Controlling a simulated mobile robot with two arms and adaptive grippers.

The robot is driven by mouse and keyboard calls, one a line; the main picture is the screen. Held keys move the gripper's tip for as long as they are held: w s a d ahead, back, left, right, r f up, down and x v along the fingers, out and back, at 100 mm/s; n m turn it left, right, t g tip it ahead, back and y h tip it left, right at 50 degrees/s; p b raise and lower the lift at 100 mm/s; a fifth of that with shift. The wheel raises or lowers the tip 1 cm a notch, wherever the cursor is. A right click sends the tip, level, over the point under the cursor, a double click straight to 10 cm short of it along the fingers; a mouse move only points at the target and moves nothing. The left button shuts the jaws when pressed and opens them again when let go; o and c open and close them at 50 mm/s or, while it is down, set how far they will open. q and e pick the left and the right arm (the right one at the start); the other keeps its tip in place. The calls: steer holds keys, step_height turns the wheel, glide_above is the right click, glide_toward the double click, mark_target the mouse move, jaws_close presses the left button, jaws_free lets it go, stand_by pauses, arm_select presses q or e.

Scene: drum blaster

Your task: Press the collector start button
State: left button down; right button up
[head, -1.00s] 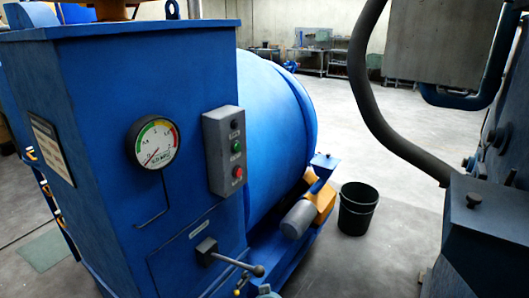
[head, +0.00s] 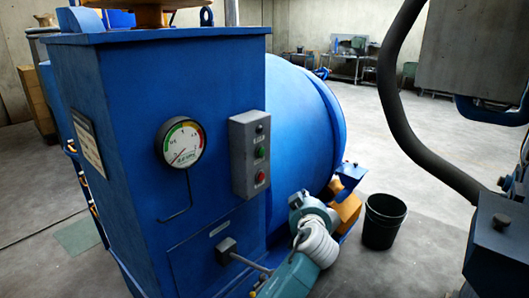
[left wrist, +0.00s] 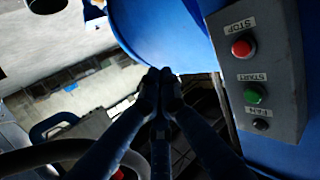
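A grey control box (head: 249,153) is mounted on the blue cabinet front. It carries a black knob on top, a green button (head: 259,152) in the middle and a red button (head: 260,177) below. The left wrist view shows the box upside down, with the green button (left wrist: 253,94) labelled START and the red button (left wrist: 243,47) labelled STOP. My left gripper (left wrist: 160,76) has its dark fingertips together, left of the box and apart from it, with nothing visible between them. In the head view my left arm is below and right of the box. My right gripper is out of view.
A dial gauge (head: 182,144) is left of the box on the cabinet (head: 120,190). A lever (head: 227,250) sticks out below it. A blue drum (head: 305,135) is behind, and a black bucket (head: 383,222) stands on the floor. A thick hose (head: 400,110) hangs at right.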

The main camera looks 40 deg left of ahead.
mark_target(261, 151)
arm_select(q)
step_height(261, 151, up, 11)
steer(key=s+a+n+y, duration=0.2)
steer(key=n, duration=0.1)
steer(key=a+p, duration=0.1)
steer(key=a, duration=0.8)
steer(key=shift+w, duration=0.35)
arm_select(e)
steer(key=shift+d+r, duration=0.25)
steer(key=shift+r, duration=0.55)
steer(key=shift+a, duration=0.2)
arm_select(q)
steer(key=shift+a, duration=0.4)
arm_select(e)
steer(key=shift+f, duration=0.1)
arm_select(q)
steer(key=shift+a, duration=0.45)
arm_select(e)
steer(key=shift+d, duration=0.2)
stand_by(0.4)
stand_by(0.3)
arm_select(q)
steer(key=shift+d, duration=0.85)
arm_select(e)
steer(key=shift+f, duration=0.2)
